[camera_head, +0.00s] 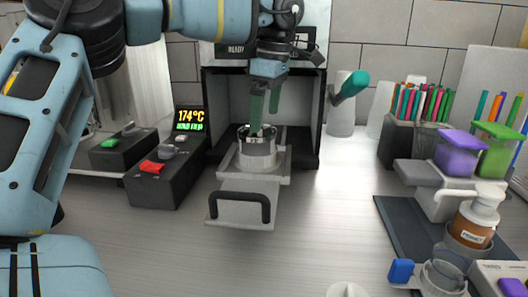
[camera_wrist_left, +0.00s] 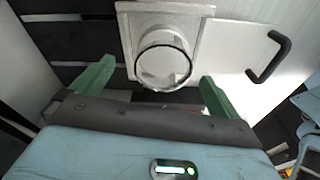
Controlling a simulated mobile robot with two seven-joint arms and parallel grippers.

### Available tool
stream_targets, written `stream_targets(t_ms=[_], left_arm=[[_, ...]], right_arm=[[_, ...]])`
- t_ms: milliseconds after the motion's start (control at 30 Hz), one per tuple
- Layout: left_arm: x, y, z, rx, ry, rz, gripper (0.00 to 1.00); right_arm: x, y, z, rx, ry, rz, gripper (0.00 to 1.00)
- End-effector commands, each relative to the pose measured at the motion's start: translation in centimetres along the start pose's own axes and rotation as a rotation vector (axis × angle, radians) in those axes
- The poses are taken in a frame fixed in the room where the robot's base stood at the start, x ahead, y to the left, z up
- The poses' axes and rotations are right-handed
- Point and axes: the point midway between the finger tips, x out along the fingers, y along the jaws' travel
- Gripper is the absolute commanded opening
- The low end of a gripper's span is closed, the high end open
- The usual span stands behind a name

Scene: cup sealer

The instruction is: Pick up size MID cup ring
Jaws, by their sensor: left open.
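A silvery cup ring (camera_head: 257,148) sits on the pulled-out tray (camera_head: 228,185) of the cup sealer (camera_head: 303,130). Its size marking cannot be read. In the left wrist view the ring (camera_wrist_left: 184,66) shows from above as a round metal collar on a pale plate. My left gripper (camera_head: 262,132) points down at the ring, its green fingers reaching to about its top rim in the head view. In the left wrist view the fingers (camera_wrist_left: 158,73) are spread wide on either side of the ring, apart from it, with nothing held. My right gripper is not in view.
A temperature display (camera_head: 189,119) and black boxes with green and red switches (camera_head: 153,166) stand left of the sealer. The counter right of the tray is clear.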

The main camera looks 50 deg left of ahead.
Motion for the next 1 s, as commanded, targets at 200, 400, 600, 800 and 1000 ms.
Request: stream_targets(t_ms=[200, 400, 600, 800, 1000], left_arm=[[1.8, -0.1, -0.1, 0.001, 0.000, -0.003, 1.00], [2.4, -0.1, -0.1, 0.000, 0.000, -0.001, 1.00], [4.5, -0.5, -0.8, 0.000, -0.001, -0.004, 1.00], [7.0, -0.7, -1.1, -0.001, 0.000, -0.002, 1.00], [7.5, -0.6, -1.0, -0.001, 0.000, 0.000, 1.00]], right_arm=[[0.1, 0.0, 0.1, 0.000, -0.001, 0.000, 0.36], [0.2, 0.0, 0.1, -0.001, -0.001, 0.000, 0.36], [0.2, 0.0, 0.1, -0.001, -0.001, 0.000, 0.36], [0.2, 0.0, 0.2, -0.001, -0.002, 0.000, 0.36], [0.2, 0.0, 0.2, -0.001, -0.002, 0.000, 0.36]])
